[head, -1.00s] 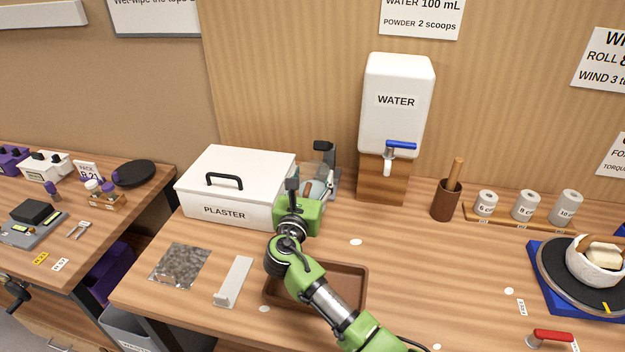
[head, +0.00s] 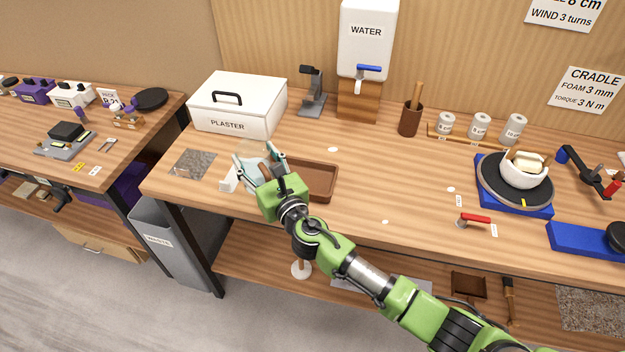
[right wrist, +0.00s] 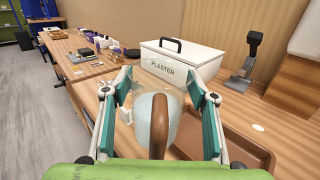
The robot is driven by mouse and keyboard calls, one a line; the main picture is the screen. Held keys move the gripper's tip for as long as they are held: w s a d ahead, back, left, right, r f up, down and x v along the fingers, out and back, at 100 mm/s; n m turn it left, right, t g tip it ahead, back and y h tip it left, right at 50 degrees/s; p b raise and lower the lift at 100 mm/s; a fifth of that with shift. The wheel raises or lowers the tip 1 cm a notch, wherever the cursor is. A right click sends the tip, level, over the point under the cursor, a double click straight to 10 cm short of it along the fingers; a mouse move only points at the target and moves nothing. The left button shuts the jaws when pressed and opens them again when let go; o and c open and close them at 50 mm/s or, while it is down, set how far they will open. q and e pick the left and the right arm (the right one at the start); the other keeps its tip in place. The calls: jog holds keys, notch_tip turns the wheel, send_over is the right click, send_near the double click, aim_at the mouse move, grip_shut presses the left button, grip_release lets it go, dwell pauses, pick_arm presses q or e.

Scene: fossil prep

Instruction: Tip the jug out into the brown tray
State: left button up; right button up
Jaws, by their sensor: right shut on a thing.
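The jug (right wrist: 156,122) is pale and see-through with a brown handle. It sits between the fingers of my right gripper (right wrist: 162,95) in the right wrist view, handle toward the camera, and looks roughly upright. In the head view my right gripper (head: 254,156) is shut on the jug (head: 250,172), which is mostly hidden behind the gripper and fingers. The brown tray (head: 318,180) lies on the bench just right of the gripper; its left part is covered. The tray also shows at lower right in the right wrist view (right wrist: 243,148). What the jug holds cannot be made out. My left gripper is not in view.
The white plaster box (head: 237,108) stands behind the gripper. A dark stand (head: 312,93) and the water dispenser (head: 366,42) are at the back. A grey speckled mat (head: 192,163) and a pale scraper-like piece (head: 229,180) lie left.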

jog(key=shift+w+d+r+m, duration=0.1)
jog(key=shift+w+d+m, duration=0.1)
jog(key=shift+m, duration=0.2)
jog(key=shift+w+d+r+m, duration=0.1)
jog(key=shift+w+d+m, duration=0.1)
jog(key=shift+d+m, duration=0.1)
jog(key=shift+w+d+r+m, duration=0.1)
jog(key=shift+d+m, duration=0.1)
jog(key=shift+m, duration=0.2)
jog(key=shift+w+d+f+m+b, duration=0.3)
jog(key=shift+d+f+m+b, duration=0.15)
jog(key=shift+d+m+b, duration=0.35)
jog(key=shift+r, duration=0.25)
jog(key=shift+a+r+p, duration=0.15)
jog(key=shift+r+p, duration=1)
jog(key=shift+p, duration=0.15)
pick_arm(q)
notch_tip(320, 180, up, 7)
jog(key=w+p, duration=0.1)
jog(key=p, duration=0.5)
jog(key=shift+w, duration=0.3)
pick_arm(e)
notch_tip(320, 180, up, 7)
send_over(267, 145)
jog(key=s, duration=0.1)
jog(key=shift+s+a+f, duration=0.2)
jog(key=shift+a, duration=0.05)
jog(key=shift+f, duration=0.1)
